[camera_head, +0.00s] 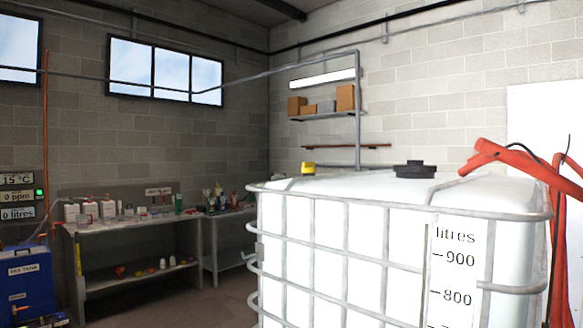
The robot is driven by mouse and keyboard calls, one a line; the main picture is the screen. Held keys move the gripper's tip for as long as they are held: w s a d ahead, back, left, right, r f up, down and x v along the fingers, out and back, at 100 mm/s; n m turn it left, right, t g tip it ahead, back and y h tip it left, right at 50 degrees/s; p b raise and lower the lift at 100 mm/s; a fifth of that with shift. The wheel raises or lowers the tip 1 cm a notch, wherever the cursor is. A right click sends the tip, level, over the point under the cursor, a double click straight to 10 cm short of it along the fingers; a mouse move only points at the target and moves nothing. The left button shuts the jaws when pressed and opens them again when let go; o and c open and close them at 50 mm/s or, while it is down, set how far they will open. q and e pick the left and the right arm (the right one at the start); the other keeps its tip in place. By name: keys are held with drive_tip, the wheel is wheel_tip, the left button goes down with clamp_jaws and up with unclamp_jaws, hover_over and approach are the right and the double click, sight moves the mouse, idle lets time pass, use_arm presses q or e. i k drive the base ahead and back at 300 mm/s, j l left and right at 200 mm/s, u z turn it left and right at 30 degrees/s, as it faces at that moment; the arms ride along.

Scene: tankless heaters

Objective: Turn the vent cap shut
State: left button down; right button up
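A large white tank (340,215) in a grey metal cage stands in the right half of the head view. A black round cap (414,169) sits on its top, towards the right. A smaller yellow cap-like part (308,168) sits at the top's far left edge. I cannot tell from this view which of the two is the vent cap, or whether either is open or shut.
A workbench (135,226) with bottles stands at the back left. A blue mix tank (25,280) is at the lower left. The floor between is clear.

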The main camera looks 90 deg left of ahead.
sight(309, 166)
drive_tip(key=k+j+u, duration=0.1)
drive_tip(key=u, duration=0.4)
drive_tip(key=k+j+u, duration=0.1)
drive_tip(key=u, duration=0.35)
drive_tip(key=j+u, duration=0.35)
drive_tip(key=u, duration=0.15)
drive_tip(key=j+u, duration=0.5)
drive_tip(key=j, duration=1.55)
